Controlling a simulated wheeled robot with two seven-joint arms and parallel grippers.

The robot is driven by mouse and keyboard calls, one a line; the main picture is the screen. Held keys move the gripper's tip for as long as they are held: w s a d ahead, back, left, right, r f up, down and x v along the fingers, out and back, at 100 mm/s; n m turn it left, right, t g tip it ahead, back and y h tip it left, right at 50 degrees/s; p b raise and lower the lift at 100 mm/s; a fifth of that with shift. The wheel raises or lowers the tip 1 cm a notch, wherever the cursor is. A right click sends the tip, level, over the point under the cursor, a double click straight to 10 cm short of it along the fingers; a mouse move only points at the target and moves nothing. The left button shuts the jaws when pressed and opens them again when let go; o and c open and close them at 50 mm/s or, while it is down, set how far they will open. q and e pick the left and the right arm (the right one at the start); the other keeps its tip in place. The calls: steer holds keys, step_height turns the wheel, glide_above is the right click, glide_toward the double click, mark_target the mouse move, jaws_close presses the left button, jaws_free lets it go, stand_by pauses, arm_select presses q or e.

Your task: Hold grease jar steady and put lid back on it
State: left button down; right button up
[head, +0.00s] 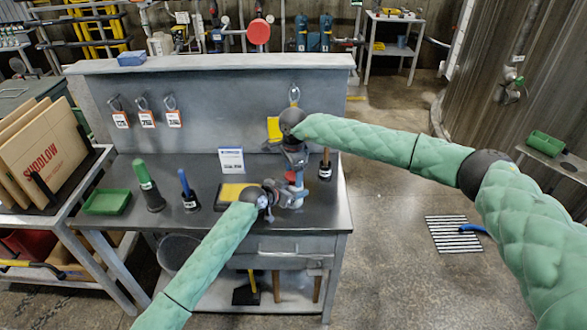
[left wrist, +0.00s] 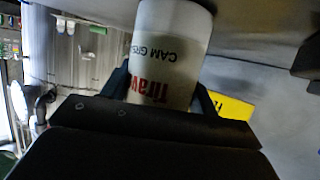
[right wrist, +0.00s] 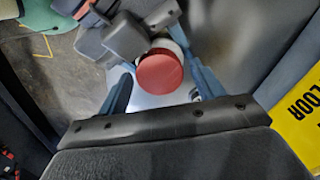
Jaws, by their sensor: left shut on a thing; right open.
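The grease jar (left wrist: 172,45) is a white cylinder with red and dark print, upside down in the left wrist view. My left gripper (head: 291,196) is shut around its sides, above the bench. The jar's top end is hidden there. The round red lid (right wrist: 160,73) shows face-on in the right wrist view, with a white rim of the jar (right wrist: 167,45) just behind it. The lid appears to sit over the jar; how well it is seated I cannot tell. My right gripper (head: 293,170) is open above, pointing down, its fingers on either side of the lid.
The grey workbench (head: 225,168) has a back panel (head: 210,100) with tagged hooks. A green tray (head: 107,202), a green-handled tool (head: 147,185), a blue-handled tool (head: 187,190) and a yellow-topped item (head: 235,192) stand on it. A black holder (head: 325,168) is close to the right of my grippers.

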steer(key=c, duration=1)
steer(key=shift+m, duration=1.8)
steer(key=o, duration=1.1)
steer(key=shift+r, duration=0.15)
steer(key=shift+r, duration=2.15)
